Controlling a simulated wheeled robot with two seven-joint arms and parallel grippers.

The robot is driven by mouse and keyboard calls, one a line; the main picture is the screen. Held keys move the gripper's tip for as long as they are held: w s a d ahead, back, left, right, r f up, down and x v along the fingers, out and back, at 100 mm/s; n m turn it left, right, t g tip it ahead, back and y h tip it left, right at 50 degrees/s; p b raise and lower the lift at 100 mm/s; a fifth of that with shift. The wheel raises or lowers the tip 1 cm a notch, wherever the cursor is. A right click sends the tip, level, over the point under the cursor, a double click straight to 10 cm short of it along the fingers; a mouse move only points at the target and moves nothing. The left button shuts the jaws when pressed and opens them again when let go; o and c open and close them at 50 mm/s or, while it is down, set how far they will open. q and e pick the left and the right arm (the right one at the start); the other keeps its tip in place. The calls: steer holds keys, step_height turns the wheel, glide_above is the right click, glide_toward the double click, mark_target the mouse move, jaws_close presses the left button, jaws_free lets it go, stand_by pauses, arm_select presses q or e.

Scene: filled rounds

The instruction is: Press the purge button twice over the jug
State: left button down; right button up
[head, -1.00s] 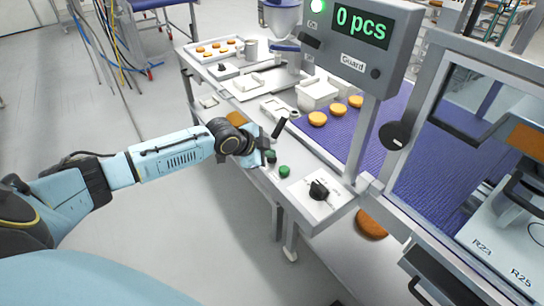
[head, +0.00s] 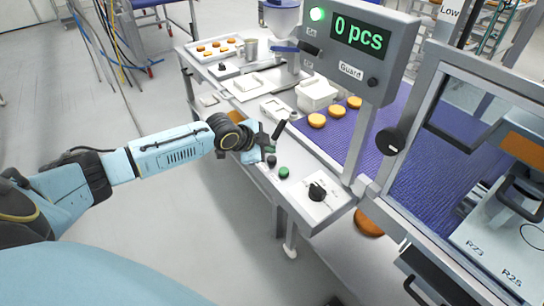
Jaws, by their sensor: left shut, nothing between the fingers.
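My left gripper (head: 268,143) is shut and empty, low over the near ledge of the machine. Beside its tip is a green button (head: 270,150), partly hidden by the gripper. A dark button (head: 271,161) and another green button (head: 284,172) sit just nearer on the same ledge. No readable label shows which one is the purge button. I cannot tell whether the gripper touches anything. A small grey metal vessel (head: 251,48) stands at the far end by the tray; I cannot tell if it is the jug. My right gripper is out of view.
A black rotary knob (head: 317,191) is on the ledge's near end. A display (head: 360,36) reads "0 pcs" beside a lit green lamp (head: 317,14). Orange-brown rounds (head: 316,121) lie on the purple belt (head: 342,136). A clear guard door (head: 480,120) stands at right.

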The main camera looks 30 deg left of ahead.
mark_target(269, 160)
arm_select(q)
steer(key=shift+r+p, duration=1.9)
steer(key=shift+r, duration=0.4)
steer(key=shift+f, duration=0.1)
